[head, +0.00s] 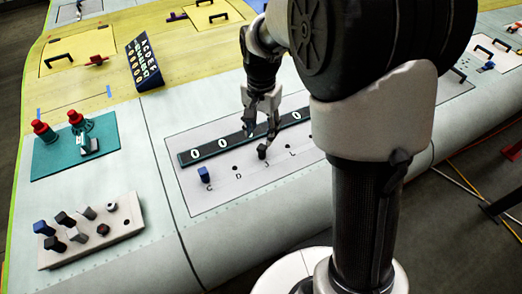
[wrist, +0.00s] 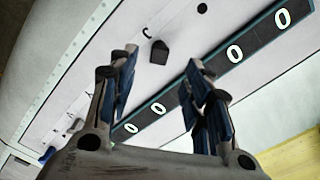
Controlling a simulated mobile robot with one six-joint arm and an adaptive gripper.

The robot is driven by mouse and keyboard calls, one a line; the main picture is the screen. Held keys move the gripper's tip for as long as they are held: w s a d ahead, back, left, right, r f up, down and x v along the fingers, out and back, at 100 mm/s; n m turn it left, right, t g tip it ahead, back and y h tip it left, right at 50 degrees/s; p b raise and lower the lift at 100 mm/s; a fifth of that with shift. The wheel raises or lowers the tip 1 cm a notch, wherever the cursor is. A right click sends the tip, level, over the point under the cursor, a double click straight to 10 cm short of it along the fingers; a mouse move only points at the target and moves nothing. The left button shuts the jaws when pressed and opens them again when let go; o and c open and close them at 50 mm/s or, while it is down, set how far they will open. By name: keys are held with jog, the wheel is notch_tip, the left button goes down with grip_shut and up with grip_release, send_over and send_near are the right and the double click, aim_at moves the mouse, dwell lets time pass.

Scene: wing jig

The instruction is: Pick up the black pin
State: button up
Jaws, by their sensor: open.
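The black pin (head: 262,152) stands on the light grey panel, in front of the dark strip with white rings. In the wrist view the black pin (wrist: 159,51) shows between and just beyond my fingertips. My gripper (head: 261,133) is open and points down, close above and behind the pin in the head view. In the wrist view its two fingers (wrist: 159,66) are spread wide, with nothing between them. I cannot tell the exact height gap to the pin.
A blue pin (head: 204,174) stands to the left on the same panel. The dark strip (head: 218,147) lies close behind the black pin. A white block (head: 92,236) with several pins and a teal plate (head: 62,158) with red-topped parts are at left.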

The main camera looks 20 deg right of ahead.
aim_at(262, 147)
notch_tip(262, 147, down, 3)
jog(key=shift+s+r, duration=0.1)
jog(key=shift+s, duration=0.05)
jog(key=shift+w+d+f+b, duration=0.15)
jog(key=shift+f+b, duration=0.25)
jog(key=shift+f, duration=1.1)
jog(key=shift+w+f+b, duration=0.15)
jog(key=shift+f+b, duration=0.2)
jog(key=shift+f, duration=1.1)
grip_shut()
